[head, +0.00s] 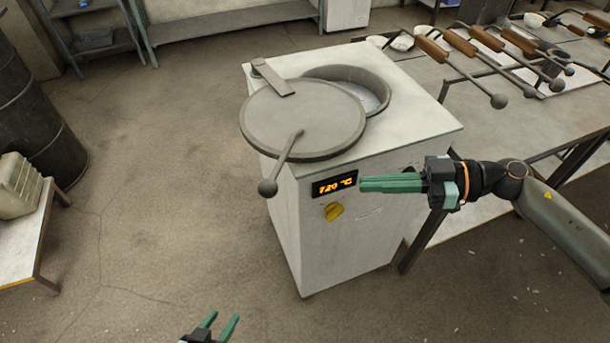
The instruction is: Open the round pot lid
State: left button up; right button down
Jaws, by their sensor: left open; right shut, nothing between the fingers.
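The round grey lid (310,118) lies turned aside on top of the white furnace cabinet (425,125), over the pot's front-left part. The pot opening (365,88) shows at the back right, with pale grey contents inside. The lid's handle (282,162) is a rod with a ball end that sticks out past the front-left edge. My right gripper (362,184) is shut and empty, in front of the cabinet's front face, to the right of the handle and apart from it. My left gripper (223,322) is open and empty at the bottom edge, well below the lid.
A metal table (490,120) with several wooden-handled ladles (487,38) stands to the right. The cabinet front has a lit display (335,185) and a yellow knob (334,212). A dark barrel (35,110) and small table (25,235) are at left. The floor between is clear.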

jog(key=p+x, duration=0.1)
jog(key=x, duration=1.3)
jog(key=shift+s, duration=0.15)
jog(key=shift+a, duration=0.25)
